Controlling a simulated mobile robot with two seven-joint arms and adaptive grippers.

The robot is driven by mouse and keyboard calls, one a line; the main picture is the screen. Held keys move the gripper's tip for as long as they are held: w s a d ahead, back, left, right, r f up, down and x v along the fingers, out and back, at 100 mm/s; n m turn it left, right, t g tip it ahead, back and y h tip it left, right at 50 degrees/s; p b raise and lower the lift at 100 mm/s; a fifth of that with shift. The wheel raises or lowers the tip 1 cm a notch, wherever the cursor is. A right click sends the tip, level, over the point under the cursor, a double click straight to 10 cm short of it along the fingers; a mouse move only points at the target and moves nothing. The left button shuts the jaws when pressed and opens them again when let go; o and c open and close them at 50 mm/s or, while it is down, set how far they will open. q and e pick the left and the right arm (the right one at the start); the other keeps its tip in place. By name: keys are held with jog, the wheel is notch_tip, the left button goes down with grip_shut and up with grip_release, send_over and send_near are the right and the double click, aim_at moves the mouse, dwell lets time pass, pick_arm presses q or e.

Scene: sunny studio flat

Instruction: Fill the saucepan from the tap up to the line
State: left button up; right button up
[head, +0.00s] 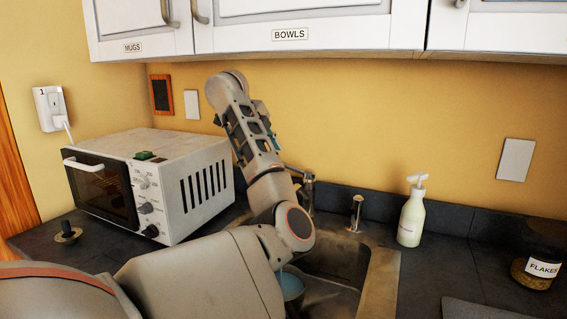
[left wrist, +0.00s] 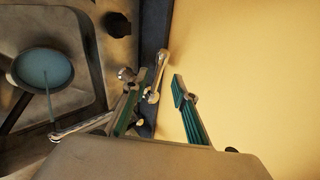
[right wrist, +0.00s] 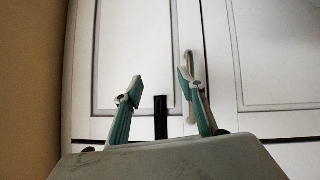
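The saucepan (left wrist: 15,78) stands in the sink, with pale blue water in it. A fill line cannot be made out. In the head view the pan (head: 292,287) is partly hidden by my left arm. The tap (left wrist: 85,127) has its spout over the pan, and a thin pale streak runs from the spout's end into the water. The tap's chrome lever (left wrist: 161,66) rises between the fingertips of my open left gripper (left wrist: 154,98); contact cannot be told. In the head view the tap (head: 308,190) is partly covered by my arm. My right gripper (right wrist: 160,82) is open and empty, facing white cabinet doors.
A white microwave (head: 185,180) stands left of the sink (head: 380,285). A small chrome fitting (head: 356,213) and a soap bottle (head: 411,217) are to the tap's right. A flakes jar (head: 538,268) stands far right. Wall cupboards (head: 310,25) hang above.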

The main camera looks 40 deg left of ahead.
aim_at(291, 166)
pick_arm(q)
jog(key=b+x, duration=0.2)
jog(key=x, duration=0.5)
jog(key=shift+s, duration=0.15)
grip_shut()
